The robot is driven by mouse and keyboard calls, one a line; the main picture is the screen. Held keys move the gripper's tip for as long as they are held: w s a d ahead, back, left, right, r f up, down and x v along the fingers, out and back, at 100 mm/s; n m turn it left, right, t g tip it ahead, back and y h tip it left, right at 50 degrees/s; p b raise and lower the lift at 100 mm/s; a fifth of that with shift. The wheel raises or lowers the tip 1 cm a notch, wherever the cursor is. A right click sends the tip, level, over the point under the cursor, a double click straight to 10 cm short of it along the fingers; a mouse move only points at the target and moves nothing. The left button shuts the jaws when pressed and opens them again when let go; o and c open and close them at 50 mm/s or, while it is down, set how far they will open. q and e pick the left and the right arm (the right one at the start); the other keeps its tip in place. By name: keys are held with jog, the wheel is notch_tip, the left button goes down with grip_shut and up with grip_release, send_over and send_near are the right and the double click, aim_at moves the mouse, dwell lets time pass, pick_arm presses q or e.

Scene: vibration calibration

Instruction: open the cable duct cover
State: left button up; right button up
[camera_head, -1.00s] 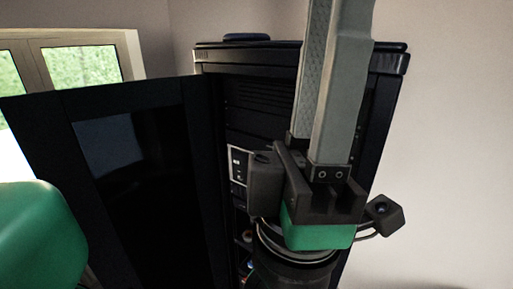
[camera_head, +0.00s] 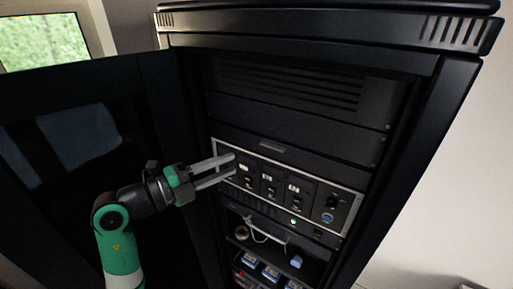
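A tall dark equipment cabinet (camera_head: 440,130) stands with its front open. No part can be told for certain as the cable duct cover. A plain dark panel (camera_head: 300,165) with a small grey handle (camera_head: 272,146) sits above a grey-framed switch panel (camera_head: 318,203). My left gripper (camera_head: 235,165) is in front of the left end of the switch panel. Its two grey fingers point right and stand apart, with a gap and nothing seen between them. Whether the fingertips touch the panel cannot be told. My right gripper is not in view.
The cabinet's dark glazed door (camera_head: 60,150) stands open on the left, behind my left arm. A vented panel (camera_head: 290,85) is above. Below is a shelf with a white cable (camera_head: 258,232) and several blue-topped items (camera_head: 270,271). A window (camera_head: 45,42) is at upper left.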

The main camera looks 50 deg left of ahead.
aim_at(270, 148)
pick_arm(q)
jog(key=w, duration=0.3)
jog(key=w+d+p, duration=0.1)
jog(key=w, duration=0.7)
jog(key=shift+w+d, duration=0.25)
jog(key=shift+d, duration=0.15)
grip_shut()
